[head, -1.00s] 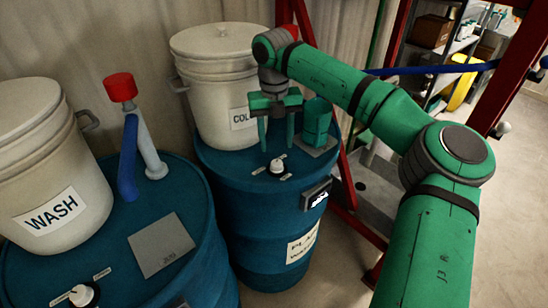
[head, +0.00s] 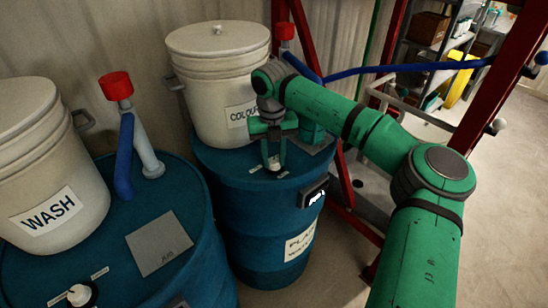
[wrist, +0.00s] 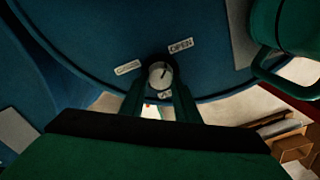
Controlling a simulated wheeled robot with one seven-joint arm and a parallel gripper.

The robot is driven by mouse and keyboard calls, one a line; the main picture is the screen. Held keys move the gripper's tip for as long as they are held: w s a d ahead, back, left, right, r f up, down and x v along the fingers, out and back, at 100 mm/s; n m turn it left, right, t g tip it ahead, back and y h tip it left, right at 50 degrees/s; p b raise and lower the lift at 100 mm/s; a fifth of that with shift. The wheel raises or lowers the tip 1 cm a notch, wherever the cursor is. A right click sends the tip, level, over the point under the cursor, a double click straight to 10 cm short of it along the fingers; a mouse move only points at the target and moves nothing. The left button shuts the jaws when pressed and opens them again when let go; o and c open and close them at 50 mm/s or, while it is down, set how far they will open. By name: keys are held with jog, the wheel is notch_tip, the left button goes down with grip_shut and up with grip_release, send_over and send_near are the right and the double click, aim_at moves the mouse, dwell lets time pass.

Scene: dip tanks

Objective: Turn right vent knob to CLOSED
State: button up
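The right vent knob (wrist: 160,75) is a small round dial with a dark rim and pale face on the right blue drum's lid (head: 225,165). In the wrist view its mark points up and right, toward the OPEN label (wrist: 181,45). Another label, too dim to read surely, lies to its left (wrist: 128,68). My gripper (wrist: 160,84) points down at the lid, with one finger on each side of the knob, and appears shut on it. In the head view my gripper (head: 273,160) partly hides the knob.
A white COLOUR bucket (head: 215,75) stands close behind my gripper. A green mug-like container (wrist: 285,25) is near it on the lid. The left drum carries a WASH bucket (head: 45,165), another knob (head: 80,294) and a red-topped pipe (head: 117,86). A red frame (head: 512,60) stands at right.

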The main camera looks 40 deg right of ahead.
jog(key=shift+c, duration=1.4)
jog(key=shift+n, duration=0.3)
jog(key=n, duration=0.4)
jog(key=shift+d+r, duration=0.1)
jog(key=shift+d, duration=0.05)
jog(key=n, duration=0.4)
jog(key=shift+w+d+n, duration=0.1)
jog(key=shift+n, duration=0.3)
jog(key=n, duration=0.4)
jog(key=shift+n+t, duration=0.3)
jog(key=shift+n, duration=2)
jog(key=shift+w, duration=0.1)
